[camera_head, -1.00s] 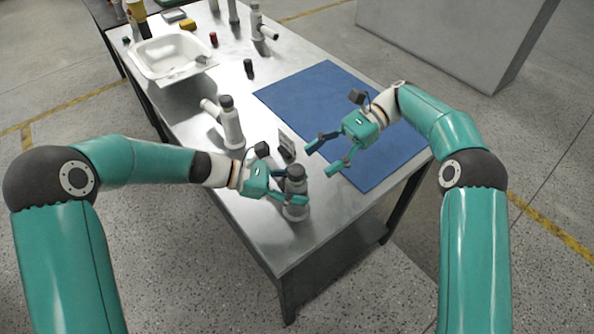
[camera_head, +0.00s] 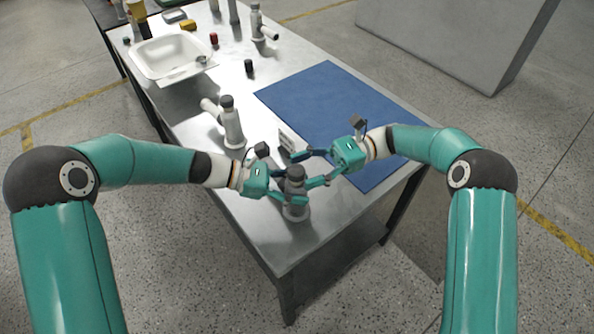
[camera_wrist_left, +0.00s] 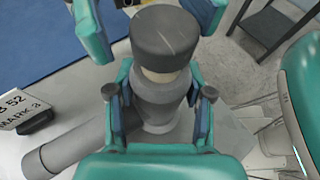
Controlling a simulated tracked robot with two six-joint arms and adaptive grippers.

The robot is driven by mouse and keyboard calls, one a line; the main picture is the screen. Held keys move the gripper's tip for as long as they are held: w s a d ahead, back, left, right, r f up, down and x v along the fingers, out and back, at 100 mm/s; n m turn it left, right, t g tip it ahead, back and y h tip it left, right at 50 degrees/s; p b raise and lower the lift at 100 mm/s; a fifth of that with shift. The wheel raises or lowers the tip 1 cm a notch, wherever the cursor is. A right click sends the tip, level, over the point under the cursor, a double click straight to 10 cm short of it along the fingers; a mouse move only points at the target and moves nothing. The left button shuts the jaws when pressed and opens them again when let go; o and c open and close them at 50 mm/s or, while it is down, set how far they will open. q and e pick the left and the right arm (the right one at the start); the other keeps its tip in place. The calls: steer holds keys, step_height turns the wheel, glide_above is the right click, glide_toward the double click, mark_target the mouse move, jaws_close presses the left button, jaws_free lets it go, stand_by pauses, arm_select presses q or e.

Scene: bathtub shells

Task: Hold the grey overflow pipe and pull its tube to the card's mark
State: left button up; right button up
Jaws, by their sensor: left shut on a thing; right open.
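The grey overflow pipe (camera_head: 296,208) stands upright near the table's front corner, with a dark cap on top. In the left wrist view, its grey body (camera_wrist_left: 158,98), dark cap (camera_wrist_left: 164,36) and side branch (camera_wrist_left: 68,145) show. My left gripper (camera_head: 286,195) is shut on the pipe's body from the left.
A blue mat (camera_head: 325,95) covers the table's right side. A white pipe (camera_head: 232,125) stands behind my left gripper. A white basin (camera_head: 150,60), a small dark cylinder (camera_head: 249,67) and a red one (camera_head: 213,39) are farther back. The metal table's front edge is close to the pipe.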

steer(key=shift+x, duration=1.2)
jaws_close()
